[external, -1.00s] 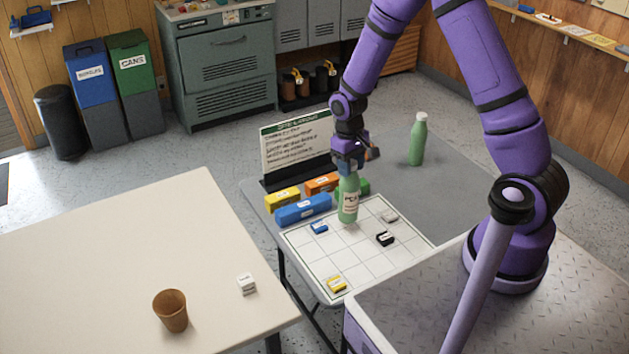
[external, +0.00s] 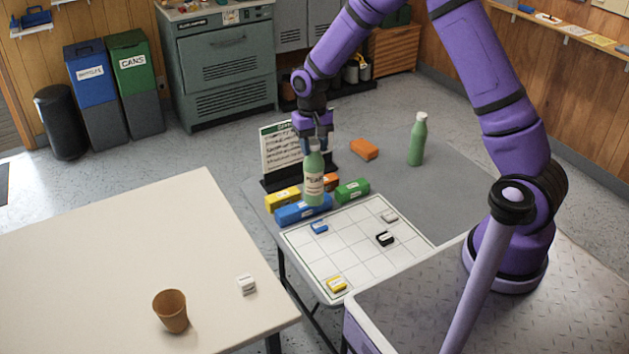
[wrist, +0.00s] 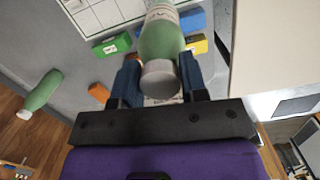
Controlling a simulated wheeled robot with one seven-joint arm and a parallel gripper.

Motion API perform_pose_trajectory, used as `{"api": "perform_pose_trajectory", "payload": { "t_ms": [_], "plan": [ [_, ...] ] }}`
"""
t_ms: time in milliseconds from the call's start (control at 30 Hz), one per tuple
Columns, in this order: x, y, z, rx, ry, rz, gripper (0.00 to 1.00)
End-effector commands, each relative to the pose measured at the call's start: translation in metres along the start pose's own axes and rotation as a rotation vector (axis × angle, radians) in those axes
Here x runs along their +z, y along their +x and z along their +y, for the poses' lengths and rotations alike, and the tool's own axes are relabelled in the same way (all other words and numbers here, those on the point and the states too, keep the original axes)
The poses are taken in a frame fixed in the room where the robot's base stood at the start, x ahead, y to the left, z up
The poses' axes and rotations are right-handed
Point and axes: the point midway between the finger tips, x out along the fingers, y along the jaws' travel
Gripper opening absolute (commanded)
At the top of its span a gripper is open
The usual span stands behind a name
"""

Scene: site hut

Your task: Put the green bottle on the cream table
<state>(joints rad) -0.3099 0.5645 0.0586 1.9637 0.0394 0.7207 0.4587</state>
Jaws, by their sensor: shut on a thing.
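A green bottle with a pale label (external: 313,185) is held upright in my gripper (external: 313,148). My gripper is shut on its upper part. In the wrist view the held bottle (wrist: 160,42) is between the two blue fingers (wrist: 158,82). A second green bottle (external: 417,140) without a visible label stands on the grey table at the right; it also shows in the wrist view (wrist: 42,92). The cream table (external: 110,255) is at the left, apart from the gripper.
The cream table holds a brown cup (external: 171,311) and a small white block (external: 246,285); its middle and back are clear. The grey table (external: 395,185) carries a white grid board (external: 350,245), coloured blocks and a sign (external: 280,150) behind the gripper.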

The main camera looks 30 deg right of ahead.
Motion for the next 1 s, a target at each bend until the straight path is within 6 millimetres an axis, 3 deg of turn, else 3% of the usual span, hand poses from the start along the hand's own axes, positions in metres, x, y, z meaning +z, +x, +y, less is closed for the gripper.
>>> {"api": "perform_pose_trajectory", "payload": {
  "t_ms": [33,300,700,833,1000],
  "plan": [
    [-0.009,0.0,-0.021,-0.008,0.056,0.0,0.06],
    [-0.04,-0.004,-0.12,-0.051,0.399,0.001,0.06],
    [-0.047,-0.006,-0.259,-0.109,0.879,0.001,0.06],
    [-0.042,-0.006,-0.291,-0.122,0.996,0.001,0.06],
    [-0.038,-0.006,-0.315,-0.133,1.09,0.001,0.06]
  ]
}}
